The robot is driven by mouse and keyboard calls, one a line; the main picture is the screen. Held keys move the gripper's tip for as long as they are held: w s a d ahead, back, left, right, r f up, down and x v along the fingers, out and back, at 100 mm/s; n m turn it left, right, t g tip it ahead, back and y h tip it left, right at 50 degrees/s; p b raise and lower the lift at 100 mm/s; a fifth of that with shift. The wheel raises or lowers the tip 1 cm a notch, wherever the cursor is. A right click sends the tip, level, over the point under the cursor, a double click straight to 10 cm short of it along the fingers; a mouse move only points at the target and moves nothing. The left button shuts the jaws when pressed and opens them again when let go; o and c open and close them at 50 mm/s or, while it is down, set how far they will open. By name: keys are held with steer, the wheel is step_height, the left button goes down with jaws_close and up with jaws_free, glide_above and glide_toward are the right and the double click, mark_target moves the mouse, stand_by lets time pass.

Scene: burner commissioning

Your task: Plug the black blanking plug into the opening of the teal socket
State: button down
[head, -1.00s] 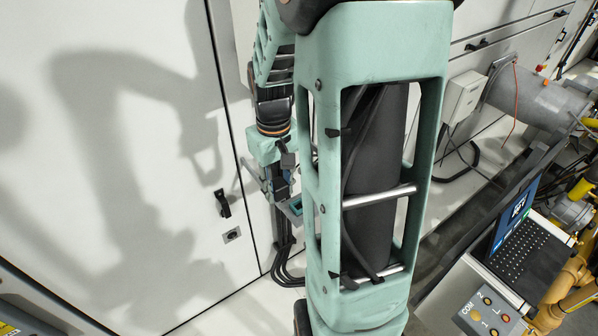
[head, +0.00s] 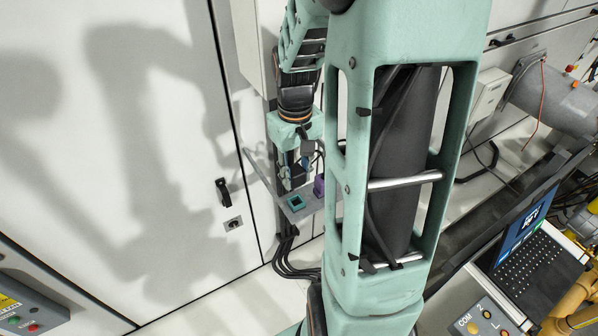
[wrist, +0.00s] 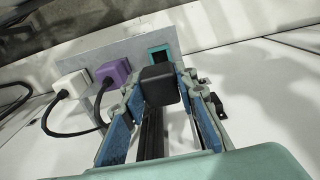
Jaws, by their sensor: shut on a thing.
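The black blanking plug (wrist: 158,86) is a dark block held between the fingertips of my gripper (wrist: 161,92) in the wrist view. The teal socket (wrist: 151,55) is a square frame with a dark opening, just beyond the plug; the plug hides its lower part. A gap between plug and socket cannot be judged there. In the head view the teal socket (head: 296,203) sits on a grey plate, its opening facing up. My gripper (head: 291,180) is just above and behind it, partly dark, and the plug cannot be made out clearly.
A purple socket (wrist: 113,73) and a white one (wrist: 70,84), with black cables, stand left of the teal socket in the wrist view, on the grey plate (wrist: 133,50). A pale cabinet wall with a black handle (head: 222,192) is close to the left in the head view.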

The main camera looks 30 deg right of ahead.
steer(key=shift+s, duration=0.1)
stand_by(0.3)
steer(key=shift+f+b, duration=0.25)
steer(key=shift+b, duration=0.05)
steer(key=shift+f+b, duration=1.8)
steer(key=shift+f, duration=0.55)
steer(key=shift+f+b, duration=0.95)
steer(key=shift+f, duration=0.25)
steer(key=c, duration=1.5)
jaws_free()
steer(key=shift+r, duration=0.1)
steer(key=shift+o, duration=0.2)
steer(key=shift+r, duration=0.1)
